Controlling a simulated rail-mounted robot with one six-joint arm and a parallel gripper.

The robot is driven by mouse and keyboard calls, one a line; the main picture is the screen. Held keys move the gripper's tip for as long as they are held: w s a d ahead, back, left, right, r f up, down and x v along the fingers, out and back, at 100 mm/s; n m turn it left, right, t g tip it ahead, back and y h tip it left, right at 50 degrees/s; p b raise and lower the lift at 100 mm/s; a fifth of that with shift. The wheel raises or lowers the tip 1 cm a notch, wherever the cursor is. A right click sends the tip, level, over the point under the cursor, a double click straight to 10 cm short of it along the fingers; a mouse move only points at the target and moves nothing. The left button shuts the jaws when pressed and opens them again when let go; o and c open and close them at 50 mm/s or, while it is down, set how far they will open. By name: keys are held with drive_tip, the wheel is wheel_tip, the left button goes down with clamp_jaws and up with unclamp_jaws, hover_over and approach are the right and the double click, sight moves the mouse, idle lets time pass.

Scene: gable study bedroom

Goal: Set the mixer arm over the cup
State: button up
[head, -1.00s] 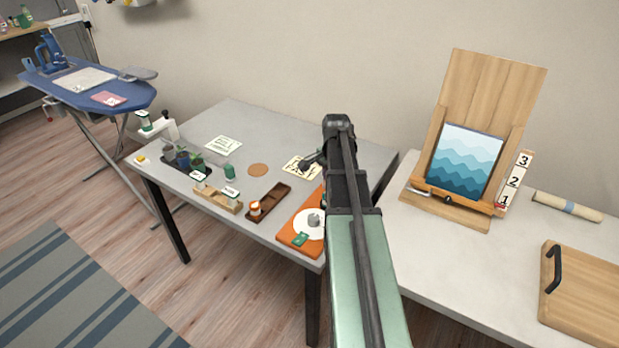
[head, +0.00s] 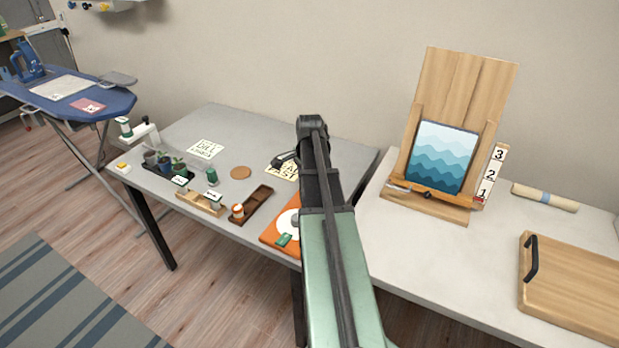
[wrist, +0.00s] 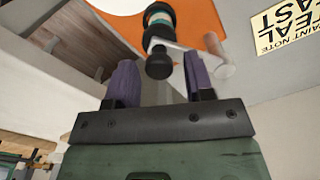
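In the wrist view my gripper (wrist: 160,80) is open, its two purple fingers apart with nothing held. A black knob (wrist: 159,66) shows just beyond the fingers, level with the gap. Near it, a pale arm (wrist: 190,54) runs right to a pale cylinder (wrist: 224,68); this looks like the mixer. A black upright piece with a teal and white band (wrist: 160,19) stands behind the knob. In the head view a small grey cup (head: 296,220), partly hidden by my arm, sits on a white disc (head: 284,222) on an orange mat (head: 270,237).
A paint note (wrist: 287,25) lies beside the mat. Left on the table are a dark tray (head: 262,203), a wooden rack (head: 205,207), potted plants (head: 165,162) and a white stand (head: 140,135). An easel (head: 440,160) and a board (head: 575,275) occupy the right table.

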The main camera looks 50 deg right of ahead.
drive_tip(key=shift+o, duration=0.3)
wheel_tip(320, 180, up, 11)
drive_tip(key=p, duration=1.1)
drive_tip(key=shift+f, duration=0.1)
drive_tip(key=s+a+n, duration=0.2)
drive_tip(key=a+n, duration=0.8)
drive_tip(key=a, duration=0.9)
drive_tip(key=s+a+n, duration=0.1)
drive_tip(key=a+n, duration=0.9)
drive_tip(key=a, duration=1)
drive_tip(key=shift+s+a, duration=0.2)
drive_tip(key=shift+s, duration=0.2)
